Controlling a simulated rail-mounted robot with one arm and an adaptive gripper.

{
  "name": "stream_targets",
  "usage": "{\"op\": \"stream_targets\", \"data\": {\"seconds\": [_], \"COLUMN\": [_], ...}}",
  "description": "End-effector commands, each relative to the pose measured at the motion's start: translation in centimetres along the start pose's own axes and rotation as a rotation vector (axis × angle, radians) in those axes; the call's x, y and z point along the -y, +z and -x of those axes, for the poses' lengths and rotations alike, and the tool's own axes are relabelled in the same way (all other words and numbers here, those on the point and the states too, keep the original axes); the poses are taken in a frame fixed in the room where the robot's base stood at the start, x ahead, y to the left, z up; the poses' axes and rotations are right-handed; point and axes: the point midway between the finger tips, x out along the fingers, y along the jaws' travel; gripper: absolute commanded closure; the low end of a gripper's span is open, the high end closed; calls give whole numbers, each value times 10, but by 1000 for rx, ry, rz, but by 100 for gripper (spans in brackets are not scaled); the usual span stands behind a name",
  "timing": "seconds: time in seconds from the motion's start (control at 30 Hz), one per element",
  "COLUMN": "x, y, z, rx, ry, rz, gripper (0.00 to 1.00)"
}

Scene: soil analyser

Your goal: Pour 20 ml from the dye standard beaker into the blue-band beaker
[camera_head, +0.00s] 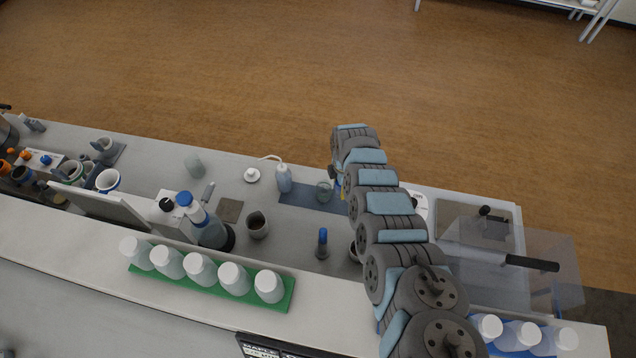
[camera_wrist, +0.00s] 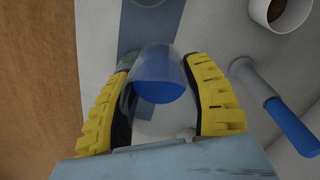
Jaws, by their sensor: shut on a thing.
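My gripper (camera_wrist: 158,85) has yellow padded fingers shut on a clear glass beaker (camera_wrist: 150,60) with blue liquid in it, likely the dye standard beaker. Another clear rim (camera_wrist: 148,3) shows at the top edge of the wrist view, over the blue-grey mat (camera_wrist: 138,30); it is cut off and no band can be made out.
A dark-filled cup (camera_head: 257,226) and a blue-capped tool (camera_head: 322,243) stand nearer the shelf. A clear-walled box (camera_head: 480,250) is right of my arm. White bottles sit in a green rack (camera_head: 210,280).

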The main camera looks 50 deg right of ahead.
Motion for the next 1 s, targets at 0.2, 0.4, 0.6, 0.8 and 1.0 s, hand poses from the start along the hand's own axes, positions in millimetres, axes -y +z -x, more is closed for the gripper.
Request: {"op": "stream_targets", "data": {"seconds": [0.2, 0.4, 0.6, 0.8, 1.0], "x": [16, 24, 23, 22, 21], "y": [31, 45, 45, 42, 40], "z": [-1, -4, -12, -18, -19], "rx": [-2, -8, -63, -138, -182], "ry": [-1, -1, 22, 52, 68], "rz": [-84, -116, -121, -122, -119], "gripper": [88, 88, 88, 88, 88]}}
